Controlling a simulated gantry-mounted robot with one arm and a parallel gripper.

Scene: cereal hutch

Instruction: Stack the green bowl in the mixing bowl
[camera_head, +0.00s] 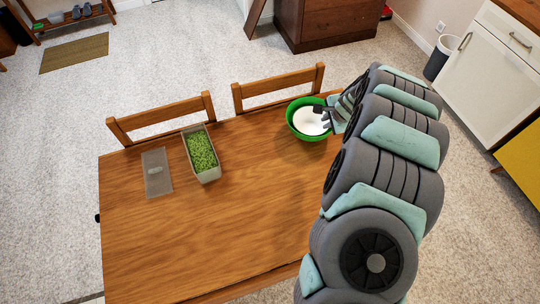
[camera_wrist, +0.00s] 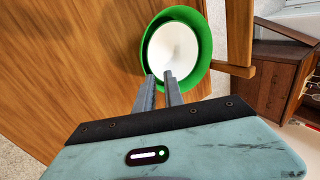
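A green bowl (camera_head: 293,122) stands at the far right of the wooden table, near a chair. A round white shape (camera_head: 308,120) fills most of its inside; I cannot tell whether it is a second bowl or contents. The green wall (camera_wrist: 205,58) and the white inside (camera_wrist: 172,45) also show in the wrist view. My gripper (camera_head: 322,115) reaches over the bowl's near right side. In the wrist view its fingers (camera_wrist: 159,75) are close together with a narrow gap, their tips over the white shape's edge. Whether they touch or pinch anything is unclear. No separate mixing bowl is recognisable.
A long container of green pieces (camera_head: 213,174) stands on the table's left half, beside a flat grey lid (camera_head: 157,185). Two wooden chairs (camera_head: 165,112) are along the far edge. The table (camera_head: 200,235) is bare in the middle. A small green item (camera_head: 38,26) sits on a distant rack.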

